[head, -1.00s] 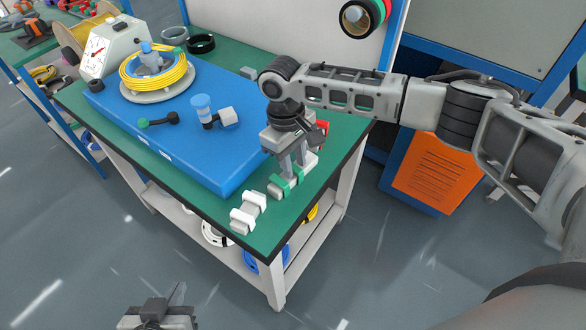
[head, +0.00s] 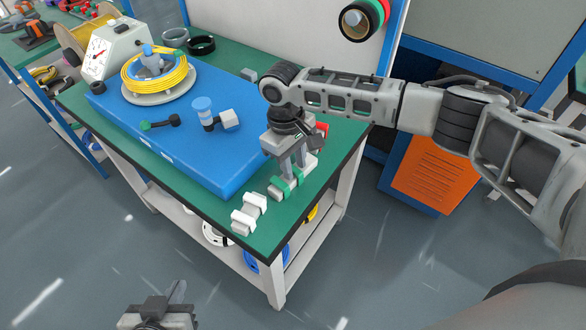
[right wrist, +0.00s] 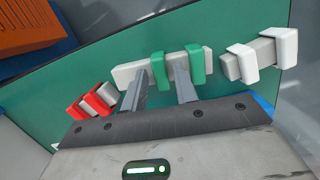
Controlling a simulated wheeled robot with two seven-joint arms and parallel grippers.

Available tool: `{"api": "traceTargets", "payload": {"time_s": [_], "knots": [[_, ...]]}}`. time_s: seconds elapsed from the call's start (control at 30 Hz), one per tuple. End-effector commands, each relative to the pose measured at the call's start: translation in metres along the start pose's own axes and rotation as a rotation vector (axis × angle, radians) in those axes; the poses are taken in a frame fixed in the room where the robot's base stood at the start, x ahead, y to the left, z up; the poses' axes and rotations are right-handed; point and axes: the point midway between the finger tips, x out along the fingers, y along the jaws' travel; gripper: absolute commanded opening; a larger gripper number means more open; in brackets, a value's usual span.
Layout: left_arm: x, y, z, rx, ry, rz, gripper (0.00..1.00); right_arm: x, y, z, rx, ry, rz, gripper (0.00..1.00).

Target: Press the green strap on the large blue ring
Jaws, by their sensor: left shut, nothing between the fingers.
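Two green straps sit around a light grey bar on the green tabletop; one green strap (right wrist: 158,72) and the other green strap (right wrist: 195,66) show in the right wrist view, and the straps (head: 280,189) also show in the head view. My right gripper (head: 293,172) points down at this bar, fingers apart. In the right wrist view its fingers (right wrist: 162,90) stand on either side of the left green strap; contact is unclear. My left gripper (head: 165,302) is shut and empty, low before the table. A blue ring (head: 252,262) is partly visible on the lower shelf. A yellow coil (head: 157,76) sits on the blue platform.
A bar with white straps (head: 249,213) lies near the table's front corner. Red straps (right wrist: 97,103) lie on the other side. The blue platform (head: 175,115) carries a blue-capped post (head: 203,110) and a green-tipped lever (head: 160,122). An orange panel (head: 435,170) stands right of the table.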

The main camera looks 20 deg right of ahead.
Motion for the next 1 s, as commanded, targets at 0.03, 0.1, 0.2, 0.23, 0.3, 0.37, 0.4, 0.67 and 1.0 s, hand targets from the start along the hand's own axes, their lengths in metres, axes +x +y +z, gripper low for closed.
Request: {"api": "traceTargets", "payload": {"time_s": [0.03,0.1,0.2,0.23,0.3,0.37,0.4,0.67,1.0], "knots": [[0.000,0.000,0.000,0.000,0.000,0.000,0.00,0.000,0.000,0.000,0.000,0.000,0.000,0.29],[0.000,0.000,0.000,0.000,0.000,0.000,0.00,0.000,0.000,0.000,0.000,0.000,0.000,0.29],[0.000,0.000,0.000,0.000,0.000,0.000,0.00,0.000,0.000,0.000,0.000,0.000,0.000,0.26],[0.000,0.000,0.000,0.000,0.000,0.000,0.00,0.000,0.000,0.000,0.000,0.000,0.000,0.18],[0.000,0.000,0.000,0.001,0.000,0.000,0.00,0.000,0.000,0.000,0.000,0.000,0.000,0.02],[0.000,0.000,0.000,0.001,0.000,0.000,0.00,0.000,0.000,0.000,0.000,0.000,0.000,0.02],[0.000,0.000,0.000,0.001,0.001,0.000,0.00,0.000,0.000,0.000,0.000,0.000,0.000,0.02],[-0.007,0.000,-0.010,0.003,0.003,0.000,0.00,-0.010,0.000,0.001,0.000,0.000,-0.001,0.02],[-0.023,0.002,-0.031,0.001,0.000,0.000,0.00,-0.035,0.000,0.005,0.000,0.001,-0.001,0.02]]}}
